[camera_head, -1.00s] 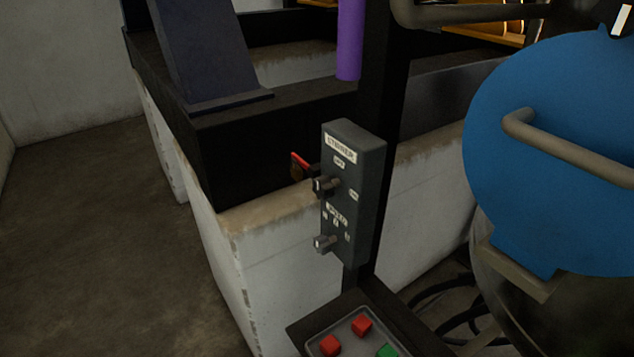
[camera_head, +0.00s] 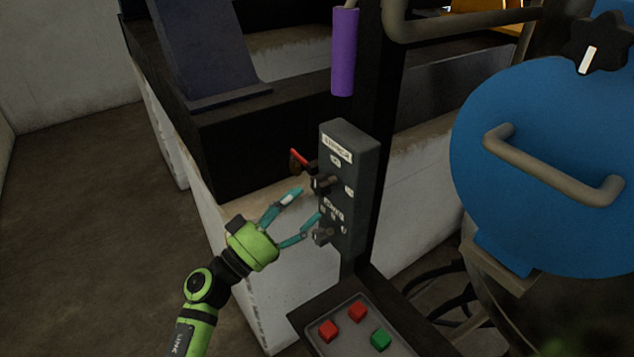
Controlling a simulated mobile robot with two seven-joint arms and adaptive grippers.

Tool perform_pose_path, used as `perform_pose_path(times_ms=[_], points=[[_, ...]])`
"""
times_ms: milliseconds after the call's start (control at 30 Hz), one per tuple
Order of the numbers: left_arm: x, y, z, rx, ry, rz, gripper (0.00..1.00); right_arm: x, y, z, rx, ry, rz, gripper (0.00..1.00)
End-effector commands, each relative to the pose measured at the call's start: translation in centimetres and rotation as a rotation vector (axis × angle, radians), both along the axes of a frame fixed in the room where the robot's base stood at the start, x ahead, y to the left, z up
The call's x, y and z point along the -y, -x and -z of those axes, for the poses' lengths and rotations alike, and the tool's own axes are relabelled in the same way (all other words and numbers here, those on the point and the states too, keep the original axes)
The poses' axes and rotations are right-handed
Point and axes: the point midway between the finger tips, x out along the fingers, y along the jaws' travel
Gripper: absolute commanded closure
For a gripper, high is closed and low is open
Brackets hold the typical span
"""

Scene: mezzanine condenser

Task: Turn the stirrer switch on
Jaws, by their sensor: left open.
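The stirrer box (camera_head: 357,165) is a dark grey upright panel on a black post, with white labels on its face. Its upper knob, the stirrer switch (camera_head: 324,184), sticks out towards the left near the labels. A second, lower knob (camera_head: 323,235) sits beneath it. My left gripper (camera_head: 308,203) comes in from the lower left, green with teal fingers. It is open and empty, its fingertips just left of the box, between the heights of the two knobs. I cannot tell whether a fingertip touches the box. My right gripper is not in view.
A tray (camera_head: 345,347) with red and green blocks stands below the box. A blue round cover (camera_head: 550,150) with a bar handle is at the right. A red-handled lever (camera_head: 301,160) is just left of the box. A purple cylinder (camera_head: 344,52) hangs above. Open floor (camera_head: 90,230) lies left.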

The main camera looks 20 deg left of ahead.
Motion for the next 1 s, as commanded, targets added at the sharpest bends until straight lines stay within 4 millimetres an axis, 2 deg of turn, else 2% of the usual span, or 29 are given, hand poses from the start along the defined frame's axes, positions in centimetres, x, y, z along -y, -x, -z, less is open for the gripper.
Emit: perform_pose_path(times_ms=[67,300,700,767,800,833,1000], points=[[0.7,-1.1,-0.9,0.002,0.005,0.001,0.33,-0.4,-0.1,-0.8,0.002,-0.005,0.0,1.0],[2.3,-3.7,-2.0,0.0,0.005,-0.003,0.33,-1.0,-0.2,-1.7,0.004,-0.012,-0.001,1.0],[2.8,-4.4,-2.0,-0.001,0.002,-0.003,0.33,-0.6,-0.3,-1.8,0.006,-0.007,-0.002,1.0],[2.7,-4.4,-2.0,-0.001,0.002,-0.003,0.57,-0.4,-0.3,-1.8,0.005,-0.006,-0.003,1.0],[2.7,-4.4,-2.0,-0.001,0.002,-0.003,0.73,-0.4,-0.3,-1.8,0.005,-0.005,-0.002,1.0],[2.7,-4.4,-2.1,0.0,0.002,-0.003,0.85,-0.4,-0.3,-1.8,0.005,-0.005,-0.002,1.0],[2.6,-4.5,-2.2,0.003,0.003,-0.005,0.86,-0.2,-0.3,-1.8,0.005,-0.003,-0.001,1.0]])
